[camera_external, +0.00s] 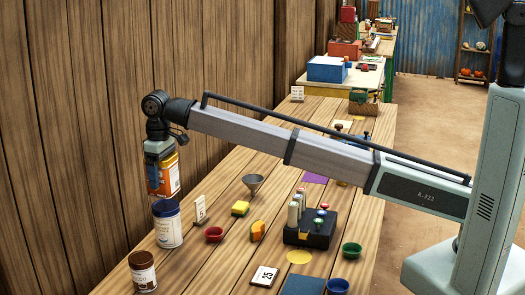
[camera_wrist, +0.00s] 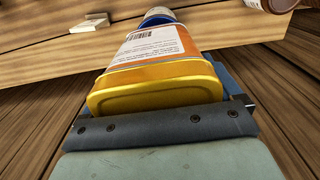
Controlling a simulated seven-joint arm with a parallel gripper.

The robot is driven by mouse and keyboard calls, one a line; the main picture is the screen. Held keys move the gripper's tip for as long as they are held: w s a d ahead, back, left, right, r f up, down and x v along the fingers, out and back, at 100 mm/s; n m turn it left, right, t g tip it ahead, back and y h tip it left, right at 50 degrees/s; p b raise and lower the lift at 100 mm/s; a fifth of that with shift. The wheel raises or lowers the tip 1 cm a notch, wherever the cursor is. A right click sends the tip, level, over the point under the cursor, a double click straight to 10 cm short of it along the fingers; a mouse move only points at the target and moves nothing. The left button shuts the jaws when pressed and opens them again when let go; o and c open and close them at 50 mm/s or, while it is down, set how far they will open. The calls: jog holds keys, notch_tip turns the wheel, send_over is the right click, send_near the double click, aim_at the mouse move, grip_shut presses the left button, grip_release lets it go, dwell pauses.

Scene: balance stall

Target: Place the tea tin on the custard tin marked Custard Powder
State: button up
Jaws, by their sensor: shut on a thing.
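An orange tin with a yellow lid and a white label (camera_external: 164,182) hangs upright in my gripper (camera_external: 160,158), which is shut on it near its top; I take it for the tea tin, though its wording is unreadable. It also fills the middle of the wrist view (camera_wrist: 160,70), with the jaw (camera_wrist: 165,125) across its lid end. A white and blue tin (camera_external: 168,228) stands on the table just below it, probably the custard tin; its label is too small to read. It shows past the held tin's far end (camera_wrist: 157,14). Whether the two touch is unclear.
A brown tin with a white label (camera_external: 143,272) stands in front of the white and blue tin.

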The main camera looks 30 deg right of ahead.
aim_at(163, 186)
jog(key=shift+f, duration=2.05)
jog(key=shift+f, duration=0.1)
jog(key=o, duration=0.9)
notch_tip(163, 186, up, 12)
jog(key=shift+r, duration=0.1)
